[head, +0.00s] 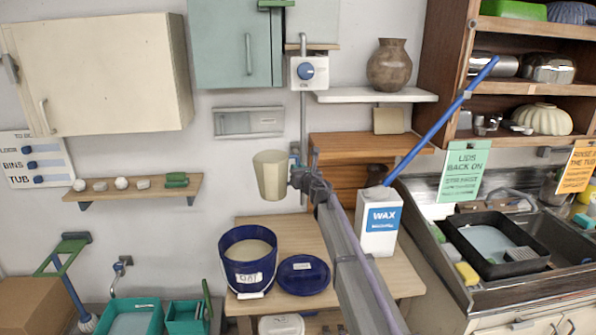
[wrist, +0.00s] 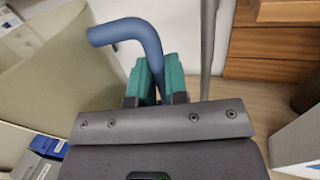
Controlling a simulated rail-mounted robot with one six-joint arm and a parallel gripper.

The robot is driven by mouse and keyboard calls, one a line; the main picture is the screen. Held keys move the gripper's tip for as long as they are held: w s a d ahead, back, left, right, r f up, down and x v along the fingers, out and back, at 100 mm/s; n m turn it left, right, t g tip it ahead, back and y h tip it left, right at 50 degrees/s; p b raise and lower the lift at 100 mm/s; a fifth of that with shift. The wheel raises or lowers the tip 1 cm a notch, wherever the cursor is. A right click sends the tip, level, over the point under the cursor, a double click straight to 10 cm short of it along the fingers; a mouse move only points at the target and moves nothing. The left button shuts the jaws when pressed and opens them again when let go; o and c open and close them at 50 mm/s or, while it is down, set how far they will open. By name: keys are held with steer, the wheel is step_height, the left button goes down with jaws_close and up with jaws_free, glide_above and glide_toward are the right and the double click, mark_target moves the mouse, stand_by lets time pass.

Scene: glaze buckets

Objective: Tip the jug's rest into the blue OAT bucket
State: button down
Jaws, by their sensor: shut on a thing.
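The beige jug (head: 270,177) is held up in the air, close to upright, with its mouth up. In the wrist view the jug's wall (wrist: 60,85) fills the left side, and its blue handle (wrist: 128,30) runs down between the teal fingers of my gripper (wrist: 157,78). My gripper (head: 297,178) is shut on that handle, to the right of the jug. The dark blue OAT bucket (head: 235,275) stands open on the wooden table, below and slightly left of the jug, with pale glaze inside. The jug's contents are hidden.
The blue lid (head: 303,277) lies on the table right of the bucket. A white WAX container (head: 379,225) with a blue-handled tool stands further right. A grey upright pole (head: 303,130) stands behind the jug. Teal tubs (head: 135,318) sit at lower left.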

step_height(320, 180, down, 3)
steer(key=shift+d+r+b, duration=0.1)
steer(key=shift+d+b, duration=0.05)
steer(key=shift+b, duration=0.9)
steer(key=shift+w+r+p, duration=0.1)
steer(key=shift+r+p, duration=0.5)
step_height(320, 180, up, 4)
steer(key=n+p, duration=0.4)
steer(key=n, duration=0.4)
steer(key=shift+f+n, duration=0.15)
steer(key=shift+n, duration=0.25)
steer(key=a+n, duration=0.1)
steer(key=s+a+f+n+b, duration=0.1)
steer(key=n, duration=0.1)
steer(key=shift+r, duration=0.1)
